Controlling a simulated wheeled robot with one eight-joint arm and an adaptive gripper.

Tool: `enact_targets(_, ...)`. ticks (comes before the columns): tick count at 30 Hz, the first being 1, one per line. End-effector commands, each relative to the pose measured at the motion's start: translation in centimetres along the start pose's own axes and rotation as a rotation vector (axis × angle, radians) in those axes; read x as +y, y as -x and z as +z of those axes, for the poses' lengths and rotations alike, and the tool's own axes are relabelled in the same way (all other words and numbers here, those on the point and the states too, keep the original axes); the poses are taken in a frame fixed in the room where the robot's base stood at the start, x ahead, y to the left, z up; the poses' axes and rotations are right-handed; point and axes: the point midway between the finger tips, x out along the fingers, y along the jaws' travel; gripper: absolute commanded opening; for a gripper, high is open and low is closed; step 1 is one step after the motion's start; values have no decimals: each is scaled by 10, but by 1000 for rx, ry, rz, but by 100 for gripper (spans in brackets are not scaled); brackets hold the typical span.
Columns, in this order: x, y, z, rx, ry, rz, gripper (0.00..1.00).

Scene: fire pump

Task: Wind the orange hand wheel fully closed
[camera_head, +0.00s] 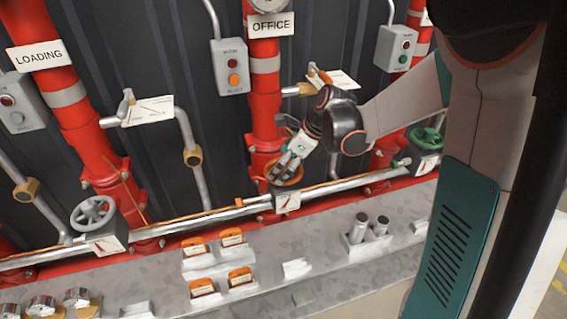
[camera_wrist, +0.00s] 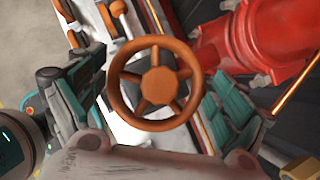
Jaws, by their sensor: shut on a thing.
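The orange hand wheel (camera_head: 292,181) sits on a pipe valve under the OFFICE riser, partly covered by my gripper in the head view. In the wrist view the wheel (camera_wrist: 155,84) is in the middle, with five spokes and a round hub. My gripper (camera_head: 284,168) reaches down to it from the upper right. Its two teal-padded fingers lie on opposite sides of the rim, shut on the wheel. The exact contact with the rim is hard to see. A white dial plate (camera_head: 288,202) with a red pointer is on the valve just below the wheel.
A grey hand wheel (camera_head: 93,213) is at left and a green one (camera_head: 426,138) at right on the same pipe. Red risers (camera_head: 264,90) stand behind. Orange-topped blocks (camera_head: 202,287) and metal cylinders (camera_head: 359,226) stand on the grey ledge in front.

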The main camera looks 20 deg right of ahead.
Motion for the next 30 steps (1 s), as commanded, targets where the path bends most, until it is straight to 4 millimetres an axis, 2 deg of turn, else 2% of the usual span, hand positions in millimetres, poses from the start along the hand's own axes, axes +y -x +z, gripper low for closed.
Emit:
enact_targets(6,2,-2,0,1,-132,-75,58)
enact_targets(17,2,-2,0,2,-160,-88,58)
enact_targets(30,3,-2,1,2,-534,-305,58)
